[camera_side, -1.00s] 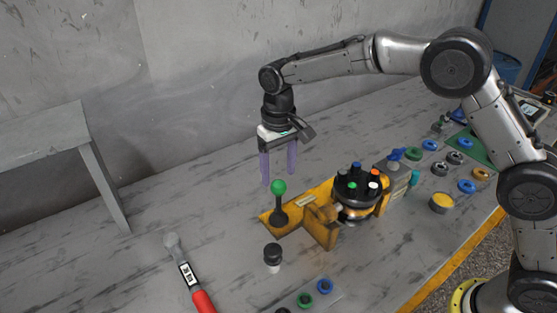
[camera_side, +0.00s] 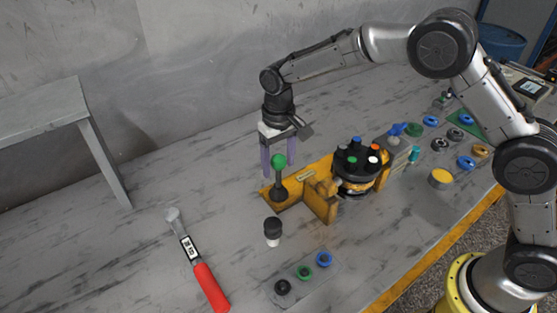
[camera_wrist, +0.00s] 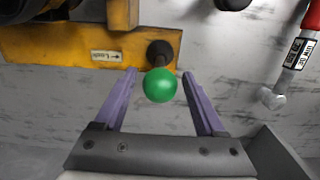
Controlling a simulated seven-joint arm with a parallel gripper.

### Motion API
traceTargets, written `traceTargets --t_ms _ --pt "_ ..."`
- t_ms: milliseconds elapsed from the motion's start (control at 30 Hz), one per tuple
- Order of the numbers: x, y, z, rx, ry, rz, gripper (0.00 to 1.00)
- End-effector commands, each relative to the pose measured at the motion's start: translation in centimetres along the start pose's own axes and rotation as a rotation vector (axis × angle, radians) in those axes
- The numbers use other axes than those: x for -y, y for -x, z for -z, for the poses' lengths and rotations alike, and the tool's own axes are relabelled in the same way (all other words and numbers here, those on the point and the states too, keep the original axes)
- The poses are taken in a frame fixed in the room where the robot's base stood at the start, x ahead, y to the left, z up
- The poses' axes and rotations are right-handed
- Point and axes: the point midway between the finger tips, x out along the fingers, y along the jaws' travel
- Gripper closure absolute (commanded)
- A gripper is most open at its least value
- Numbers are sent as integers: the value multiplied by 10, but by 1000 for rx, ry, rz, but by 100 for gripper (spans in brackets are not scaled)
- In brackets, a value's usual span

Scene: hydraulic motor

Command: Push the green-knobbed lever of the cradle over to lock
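The lever's green knob (camera_side: 278,161) tops a dark upright stem (camera_side: 280,186) at the left end of the yellow cradle (camera_side: 322,204). My gripper (camera_side: 279,168) points down at the knob, its two purple fingers apart. In the wrist view, the green knob (camera_wrist: 160,85) shows between the fingertips of my open gripper (camera_wrist: 159,76), with a gap on each side. A "Lock" label (camera_wrist: 106,56) on the cradle has an arrow pointing left in that view. The hydraulic motor (camera_side: 356,166), with several coloured caps on top, sits in the cradle.
A red-handled torque wrench (camera_side: 205,280) lies at the front left. A black-topped white piece (camera_side: 272,231) stands in front of the lever. A small tray (camera_side: 303,286) holds rings nearby. More parts lie at the right. The bench left of the lever is clear.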

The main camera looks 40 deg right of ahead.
Motion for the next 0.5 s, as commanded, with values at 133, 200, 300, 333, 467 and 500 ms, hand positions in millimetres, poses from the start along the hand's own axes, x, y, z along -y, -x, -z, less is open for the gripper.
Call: traceTargets --t_ms 133,200,300,333,467,500 --pt "0 0 0 0 0 0 54" --pt "0 0 0 0 0 0 67" --pt "0 0 0 0 0 0 80" --pt "0 0 0 0 0 0 80" --pt "2 0 0 0 0 0 80" --pt "2 0 0 0 0 0 80"
